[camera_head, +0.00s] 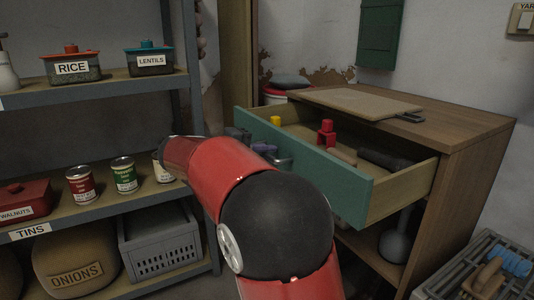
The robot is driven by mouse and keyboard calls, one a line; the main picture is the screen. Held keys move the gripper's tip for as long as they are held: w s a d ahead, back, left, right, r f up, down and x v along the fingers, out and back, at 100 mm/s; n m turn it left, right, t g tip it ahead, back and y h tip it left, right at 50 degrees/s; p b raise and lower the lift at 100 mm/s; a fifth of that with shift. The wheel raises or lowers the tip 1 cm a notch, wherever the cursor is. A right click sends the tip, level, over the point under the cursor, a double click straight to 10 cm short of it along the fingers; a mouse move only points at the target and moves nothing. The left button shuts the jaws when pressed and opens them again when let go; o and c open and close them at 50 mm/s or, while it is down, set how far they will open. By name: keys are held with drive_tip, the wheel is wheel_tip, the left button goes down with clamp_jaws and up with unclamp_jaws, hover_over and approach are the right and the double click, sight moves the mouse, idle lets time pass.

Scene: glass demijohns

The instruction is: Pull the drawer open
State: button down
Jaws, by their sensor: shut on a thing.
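The drawer (318,157) has a teal front and pale wooden sides. It stands pulled out of the wooden cabinet (470,160), with its inside showing. Inside are a red object (326,134), a yellow object (275,121) and a dark, long item (384,159). My gripper (270,153) shows only in part at the outer face of the drawer front, behind my red arm. It is shut at the drawer's handle, which is hidden by the gripper and arm.
A cutting board (355,102) lies on the cabinet top. A grey shelf (110,88) with boxes and tins stands at left, close to my arm. A grey crate (160,240) is on its bottom level. Another crate (430,290) with tools stands at lower right.

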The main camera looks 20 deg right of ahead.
drive_tip(key=c, duration=1.5)
unclamp_jaws()
drive_tip(key=p+v, duration=0.1)
drive_tip(key=v, duration=0.6)
drive_tip(key=shift+a, duration=0.45)
drive_tip(key=shift+s, duration=0.1)
